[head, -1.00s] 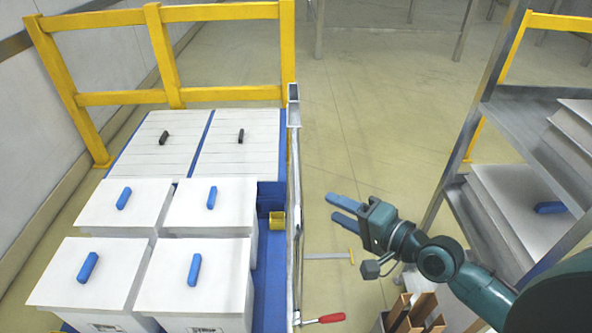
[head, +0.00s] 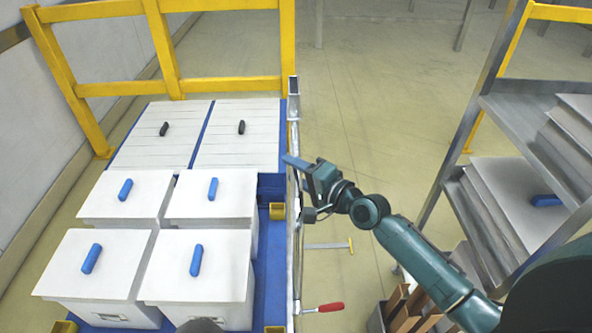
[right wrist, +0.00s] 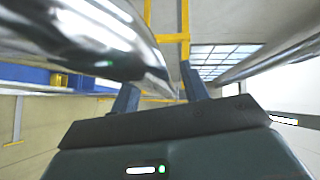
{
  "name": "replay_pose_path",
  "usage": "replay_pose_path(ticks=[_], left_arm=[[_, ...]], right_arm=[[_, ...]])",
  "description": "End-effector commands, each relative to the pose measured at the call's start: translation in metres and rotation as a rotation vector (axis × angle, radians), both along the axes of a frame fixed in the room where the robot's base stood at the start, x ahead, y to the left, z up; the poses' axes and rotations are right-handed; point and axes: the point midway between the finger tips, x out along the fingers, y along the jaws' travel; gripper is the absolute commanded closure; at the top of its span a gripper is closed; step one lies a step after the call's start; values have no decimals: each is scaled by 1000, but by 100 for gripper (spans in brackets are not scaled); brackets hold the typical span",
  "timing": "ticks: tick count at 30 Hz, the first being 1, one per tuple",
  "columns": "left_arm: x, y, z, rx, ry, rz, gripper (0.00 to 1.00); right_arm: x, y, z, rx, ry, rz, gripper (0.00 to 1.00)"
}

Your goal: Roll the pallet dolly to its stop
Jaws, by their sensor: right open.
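The blue pallet dolly (head: 268,245) stands on the left in the head view, loaded with white lidded boxes with blue handles and flat white panels with black handles. A grey metal frame (head: 294,215) runs along its right side. My right gripper (head: 292,164) is open at this frame, in its upper part. In the right wrist view a shiny metal tube (right wrist: 110,45) passes close to the open fingers (right wrist: 160,95); whether it lies between them I cannot tell. My left gripper is not in view.
A yellow railing (head: 180,87) stands behind the dolly. A red-handled lever (head: 330,307) juts from the frame's lower end. A yellow-ended bar (head: 350,246) lies low beside it. A metal shelf (head: 490,110) with white stacks stands right.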

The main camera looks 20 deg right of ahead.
Motion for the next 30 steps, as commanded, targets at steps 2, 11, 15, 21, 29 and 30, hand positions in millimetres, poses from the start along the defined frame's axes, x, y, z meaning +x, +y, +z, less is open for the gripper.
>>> replay_pose_path(ticks=[2, 11, 15, 21, 29, 30], left_arm=[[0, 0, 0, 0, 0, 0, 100], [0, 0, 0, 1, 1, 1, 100], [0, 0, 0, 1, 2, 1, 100], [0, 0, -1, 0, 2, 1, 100], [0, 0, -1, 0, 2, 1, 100], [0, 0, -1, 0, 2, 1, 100]], right_arm=[[1, 1, 0, 0, 0, 0, 55], [1, 1, 0, 0, 0, 0, 62], [1, 1, 0, 0, 0, 0, 74], [1, 1, 0, -1, 0, 0, 90], [1, 1, 0, -1, 0, 0, 100], [1, 1, 0, -1, 0, 0, 100]])
